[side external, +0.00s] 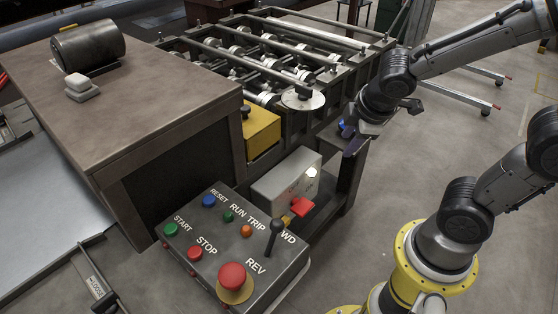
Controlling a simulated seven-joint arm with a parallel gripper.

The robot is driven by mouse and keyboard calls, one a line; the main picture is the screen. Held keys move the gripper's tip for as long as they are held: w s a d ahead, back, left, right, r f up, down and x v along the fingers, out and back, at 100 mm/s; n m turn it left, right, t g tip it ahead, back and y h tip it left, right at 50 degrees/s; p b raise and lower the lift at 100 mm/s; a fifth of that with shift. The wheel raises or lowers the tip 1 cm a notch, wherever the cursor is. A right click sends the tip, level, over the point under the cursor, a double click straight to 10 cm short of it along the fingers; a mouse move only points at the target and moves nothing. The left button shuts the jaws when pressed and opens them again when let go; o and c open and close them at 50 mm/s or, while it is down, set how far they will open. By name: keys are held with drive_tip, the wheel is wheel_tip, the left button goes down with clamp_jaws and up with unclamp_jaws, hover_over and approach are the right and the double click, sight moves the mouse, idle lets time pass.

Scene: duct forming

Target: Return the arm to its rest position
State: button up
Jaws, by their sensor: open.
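My gripper (349,138) is at the right of the side external view, at the end of my dark grey arm. It hangs in front of the right end of the roller machine (330,110), just above and behind the grey switch box. Its jaws are open, and I see nothing held between them. The fingers look dark and point down and to the left. I cannot tell whether they touch the machine frame or a small blue part (342,125) beside them.
A control panel (262,236) with coloured buttons, a black lever (274,238) and a red mushroom button (232,276) stands in front. The switch box (287,183) has a red part (302,207). A brown bench (150,105) is at left.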

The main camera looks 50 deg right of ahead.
drive_tip(key=s+a+r+m+t+y, duration=0.1)
drive_tip(key=s+a+r+m+y, duration=0.1)
drive_tip(key=s+r+m, duration=0.5)
drive_tip(key=s+a+m, duration=0.1)
drive_tip(key=s, duration=0.1)
drive_tip(key=shift+s+a+r+y, duration=0.2)
drive_tip(key=shift+s+r+y, duration=0.05)
drive_tip(key=shift+s+y, duration=0.15)
drive_tip(key=shift+w, duration=0.1)
